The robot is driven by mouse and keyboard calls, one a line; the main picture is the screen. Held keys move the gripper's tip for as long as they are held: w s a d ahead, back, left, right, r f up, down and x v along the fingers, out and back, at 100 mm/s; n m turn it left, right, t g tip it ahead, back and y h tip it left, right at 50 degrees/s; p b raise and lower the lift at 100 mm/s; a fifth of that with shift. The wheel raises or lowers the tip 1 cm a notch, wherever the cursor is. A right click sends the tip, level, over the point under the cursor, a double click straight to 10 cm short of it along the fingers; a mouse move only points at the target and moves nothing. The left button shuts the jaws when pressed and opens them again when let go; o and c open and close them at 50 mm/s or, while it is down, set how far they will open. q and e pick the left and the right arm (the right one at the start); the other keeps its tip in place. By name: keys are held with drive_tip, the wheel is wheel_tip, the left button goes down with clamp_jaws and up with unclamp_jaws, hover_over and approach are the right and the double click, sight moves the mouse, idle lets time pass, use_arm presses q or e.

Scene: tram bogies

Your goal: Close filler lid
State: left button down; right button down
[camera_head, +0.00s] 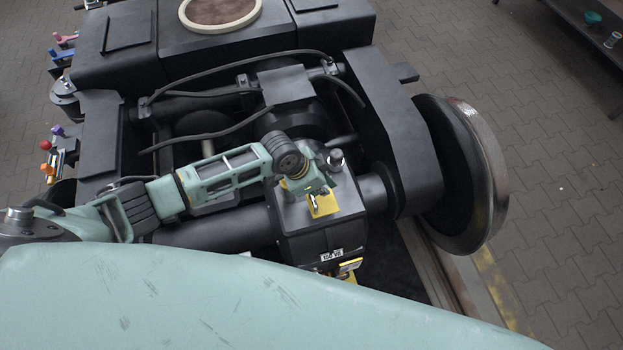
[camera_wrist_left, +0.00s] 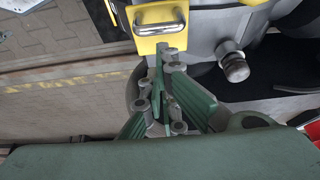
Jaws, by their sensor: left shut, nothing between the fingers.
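A dark gearbox housing (camera_head: 322,235) sits on the axle. A yellow plate (camera_head: 325,207) lies on its top, and a second yellow part with a metal handle (camera_head: 350,265) juts from its front. My left gripper (camera_head: 316,190) is over the top yellow plate, its fingers partly hidden by the wrist. In the left wrist view, the shut, empty fingers (camera_wrist_left: 172,60) reach a yellow part with a metal handle (camera_wrist_left: 158,28); I cannot tell whether they touch. I cannot tell which yellow part is the filler lid, or how far it is open. My right gripper is out of view.
A round knob (camera_wrist_left: 235,67) is beside the fingers. A large wheel (camera_head: 465,175) stands to the right, and the dark bogie frame (camera_head: 400,150) and hoses (camera_head: 220,135) lie behind. Coloured-handled tools (camera_head: 62,40) are at the far left.

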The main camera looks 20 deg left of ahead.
use_arm(q)
drive_tip(key=v, duration=0.9)
drive_tip(key=shift+a+r, duration=0.2)
drive_tip(key=shift+r, duration=0.05)
drive_tip(key=shift+s, duration=0.25)
